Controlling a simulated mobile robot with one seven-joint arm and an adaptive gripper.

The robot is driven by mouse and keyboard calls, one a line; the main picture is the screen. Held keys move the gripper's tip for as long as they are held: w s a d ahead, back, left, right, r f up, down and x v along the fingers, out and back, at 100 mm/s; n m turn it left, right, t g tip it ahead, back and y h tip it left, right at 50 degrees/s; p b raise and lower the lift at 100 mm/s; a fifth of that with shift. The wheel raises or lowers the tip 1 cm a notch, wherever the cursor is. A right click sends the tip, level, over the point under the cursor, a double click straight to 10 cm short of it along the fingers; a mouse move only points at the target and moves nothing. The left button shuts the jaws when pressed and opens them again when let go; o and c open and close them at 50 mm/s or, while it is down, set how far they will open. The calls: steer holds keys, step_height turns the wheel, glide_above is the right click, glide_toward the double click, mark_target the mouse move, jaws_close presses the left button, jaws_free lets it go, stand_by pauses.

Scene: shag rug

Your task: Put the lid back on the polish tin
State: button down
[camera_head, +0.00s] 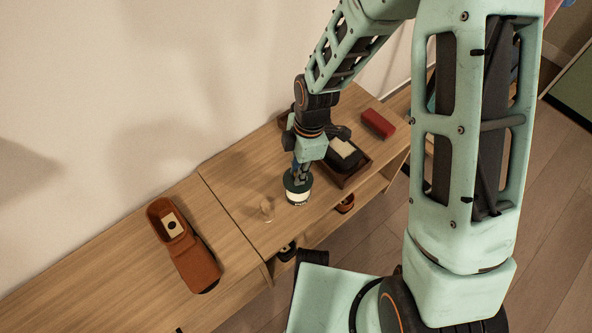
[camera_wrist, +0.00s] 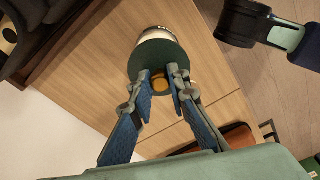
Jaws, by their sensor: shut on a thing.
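The polish tin (camera_head: 298,198) stands on the wooden bench top, a small round tin with a pale band. Its pale side (camera_wrist: 155,33) also shows in the wrist view, behind the lid. The lid (camera_wrist: 146,57) is a dark green disc with a yellowish knob (camera_wrist: 160,83) at its middle. My gripper (camera_head: 298,176) points down over the tin. In the wrist view my gripper (camera_wrist: 163,78) is shut on the lid by its knob. The lid lies over the tin's top; I cannot tell whether it touches the rim.
A small pale wooden object (camera_head: 266,209) stands left of the tin. A dark tray (camera_head: 357,177) holding a brush is behind right, with a red box (camera_head: 378,123) beyond. Shoes sit on the shelf below. Bench room left of the tin is mostly free.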

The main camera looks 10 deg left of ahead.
steer(key=shift+f+b, duration=2)
steer(key=shift+f, duration=0.8)
steer(key=shift+f, duration=0.15)
steer(key=c, duration=1.8)
jaws_free()
steer(key=shift+o, duration=0.3)
steer(key=o, duration=0.4)
steer(key=shift+o, duration=0.2)
